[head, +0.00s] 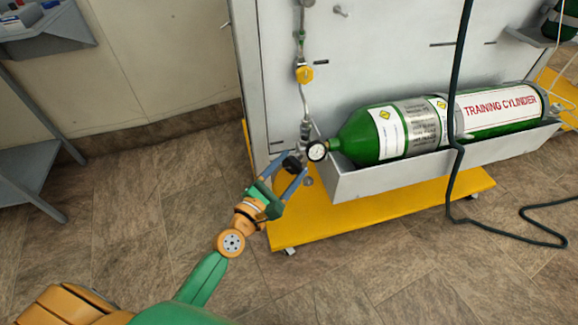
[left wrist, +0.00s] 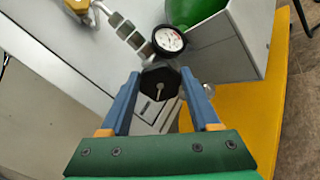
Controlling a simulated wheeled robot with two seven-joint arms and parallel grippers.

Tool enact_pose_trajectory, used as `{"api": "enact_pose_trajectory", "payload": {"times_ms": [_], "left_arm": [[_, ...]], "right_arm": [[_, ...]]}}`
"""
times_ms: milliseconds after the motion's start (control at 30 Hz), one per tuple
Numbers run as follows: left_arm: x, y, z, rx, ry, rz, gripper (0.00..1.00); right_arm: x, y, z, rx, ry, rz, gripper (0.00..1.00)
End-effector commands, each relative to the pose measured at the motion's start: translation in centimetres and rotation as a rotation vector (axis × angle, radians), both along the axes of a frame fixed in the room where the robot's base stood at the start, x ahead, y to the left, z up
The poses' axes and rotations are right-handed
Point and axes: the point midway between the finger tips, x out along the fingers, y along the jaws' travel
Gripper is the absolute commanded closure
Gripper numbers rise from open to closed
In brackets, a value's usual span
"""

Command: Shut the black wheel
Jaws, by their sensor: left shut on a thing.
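The black wheel (head: 292,164) sits at the lower end of the metal pipe fitting, left of the round pressure gauge (head: 317,151). My left gripper (head: 294,171) reaches it from below and is shut on it. In the left wrist view the black wheel (left wrist: 160,84) is between the two blue fingers (left wrist: 164,92), with a pale line on its face. The gauge (left wrist: 169,39) is just above it there. The green cylinder (head: 390,133) lies in a grey tray behind the gauge. My right gripper is not in view.
A yellow valve handle (head: 304,74) is higher on the pipe. The grey panel (head: 385,60) stands on a yellow wheeled base (head: 400,212). A dark hose (head: 457,110) hangs in front of the cylinder and trails over the floor. A grey shelf unit (head: 30,160) is at far left.

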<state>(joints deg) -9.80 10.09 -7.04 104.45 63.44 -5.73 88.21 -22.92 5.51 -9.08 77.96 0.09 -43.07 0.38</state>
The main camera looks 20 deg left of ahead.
Motion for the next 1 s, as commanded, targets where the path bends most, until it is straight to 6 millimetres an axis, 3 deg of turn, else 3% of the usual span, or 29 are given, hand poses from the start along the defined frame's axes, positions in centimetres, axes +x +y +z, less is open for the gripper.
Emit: {"api": "enact_pose_trajectory", "payload": {"times_ms": [1000], "left_arm": [[-0.1,-0.2,-0.3,0.937,-0.231,-0.002,0.93]], "right_arm": [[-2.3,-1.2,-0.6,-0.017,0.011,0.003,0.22]]}}
